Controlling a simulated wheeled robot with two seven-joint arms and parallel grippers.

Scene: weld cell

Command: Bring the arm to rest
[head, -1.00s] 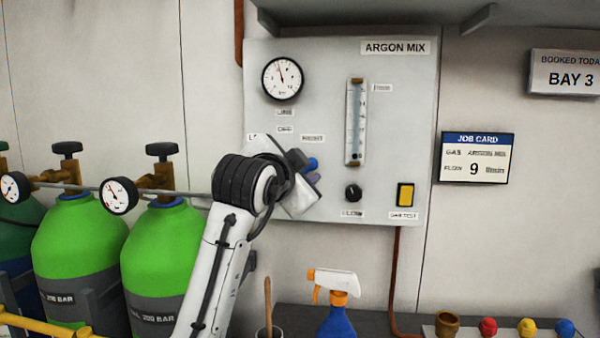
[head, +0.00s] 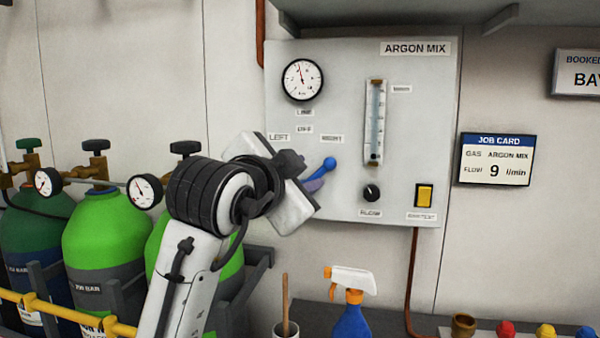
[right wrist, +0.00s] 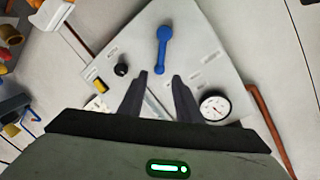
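My right gripper (head: 310,185) is in front of the grey gas panel (head: 420,205), seen from behind in the head view. In the right wrist view the right gripper (right wrist: 160,76) has its two dark fingers apart with nothing between them. A blue lever (head: 327,165) on the panel is just past the gripper, partly hidden by it in the head view. The lever (right wrist: 163,48) shows whole in the right wrist view, beyond the fingertips and apart from them. In the head view its round end is below the RIGHT label (head: 332,139). My left gripper is out of view.
The panel carries a gauge (head: 302,80), a flow tube (head: 375,122), a black knob (head: 371,193) and a yellow switch (head: 424,195). Green cylinders (head: 105,235) stand at the left. A spray bottle (head: 350,315) and a cup (head: 286,330) stand below the panel.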

